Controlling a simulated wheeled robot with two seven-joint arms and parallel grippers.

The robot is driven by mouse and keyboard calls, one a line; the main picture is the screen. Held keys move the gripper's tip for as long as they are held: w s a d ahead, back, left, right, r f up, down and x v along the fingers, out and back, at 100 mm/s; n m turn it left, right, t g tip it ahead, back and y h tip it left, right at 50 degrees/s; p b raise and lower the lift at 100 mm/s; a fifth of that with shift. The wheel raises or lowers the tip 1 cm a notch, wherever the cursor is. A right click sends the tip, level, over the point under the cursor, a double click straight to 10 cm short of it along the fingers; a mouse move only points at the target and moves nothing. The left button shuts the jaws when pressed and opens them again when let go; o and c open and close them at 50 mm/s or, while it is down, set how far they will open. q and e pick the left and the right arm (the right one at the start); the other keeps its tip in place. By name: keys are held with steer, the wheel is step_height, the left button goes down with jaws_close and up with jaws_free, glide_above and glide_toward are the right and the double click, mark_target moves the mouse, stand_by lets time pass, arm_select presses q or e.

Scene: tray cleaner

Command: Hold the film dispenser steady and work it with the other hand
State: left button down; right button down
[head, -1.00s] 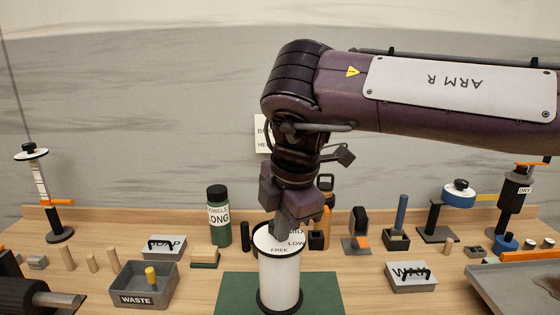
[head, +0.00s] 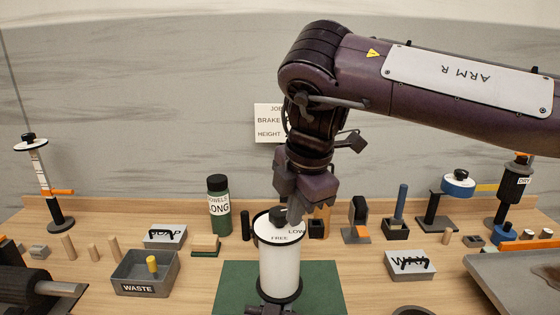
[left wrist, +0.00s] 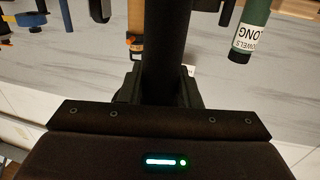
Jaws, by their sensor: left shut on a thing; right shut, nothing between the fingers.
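The film dispenser (head: 280,270) is a white upright roll between black rims, standing on a green mat (head: 325,285). Its white top dial reads FREE and LOW. A black knob (head: 279,215) sits on the dial. My right gripper (head: 298,215) is shut and empty, pointing down just right of the knob. I cannot tell whether it touches the knob. In the left wrist view, my left gripper (left wrist: 165,88) is shut on a dark upright post (left wrist: 168,40), which looks like part of the dispenser. Dark parts at the dispenser's foot in the head view are cut off by the frame.
A grey WASTE bin (head: 143,284) stands left, with a green TOWELS LONG bottle (head: 219,215) behind it. A grey WRAP box (head: 410,266) and a large grey tray (head: 515,285) are at the right. Several small holders line the back edge.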

steer(key=shift+w+d, duration=0.15)
stand_by(0.6)
steer(key=shift+s+d, duration=0.2)
steer(key=shift+d, duration=0.05)
steer(key=shift+r, duration=0.2)
steer(key=v, duration=0.3)
steer(key=w+v, duration=0.1)
steer(key=v, duration=0.1)
steer(key=shift+a+r, duration=0.25)
steer(key=shift+r, duration=0.15)
